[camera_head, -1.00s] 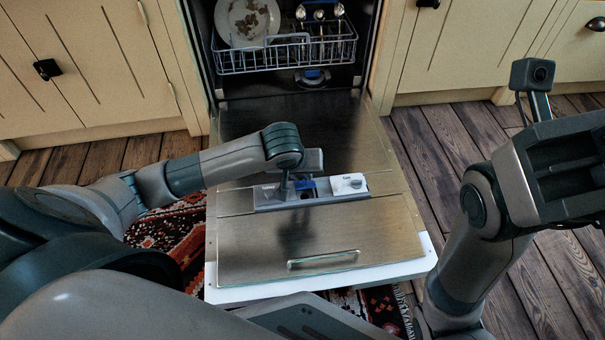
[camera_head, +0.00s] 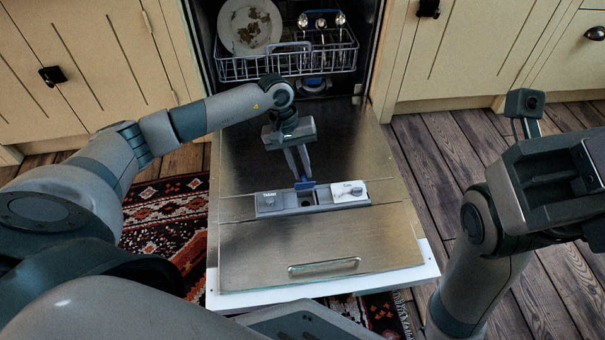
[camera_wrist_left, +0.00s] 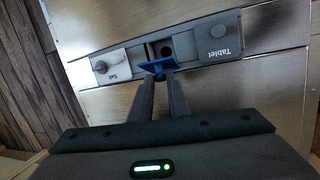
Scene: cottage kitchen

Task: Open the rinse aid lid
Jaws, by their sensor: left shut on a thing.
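The rinse aid lid (camera_head: 305,184) is a small blue flap in the middle of the dispenser strip on the lowered dishwasher door. In the left wrist view the blue lid (camera_wrist_left: 158,67) stands tilted up beside a dark round opening (camera_wrist_left: 167,51). My left gripper (camera_head: 303,178) reaches down from the rack side, its fingers shut on the lid; the fingertips (camera_wrist_left: 160,75) meet the lid's edge in the wrist view. My right arm is at the right, with its fingers outside the picture.
The strip has a grey tablet cover (camera_head: 270,202) at left and a white salt cover (camera_head: 348,191) at right. The door (camera_head: 260,245) lies open. A rack (camera_head: 285,65) with a plate (camera_head: 250,25) is behind. A patterned rug (camera_head: 165,215) lies left.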

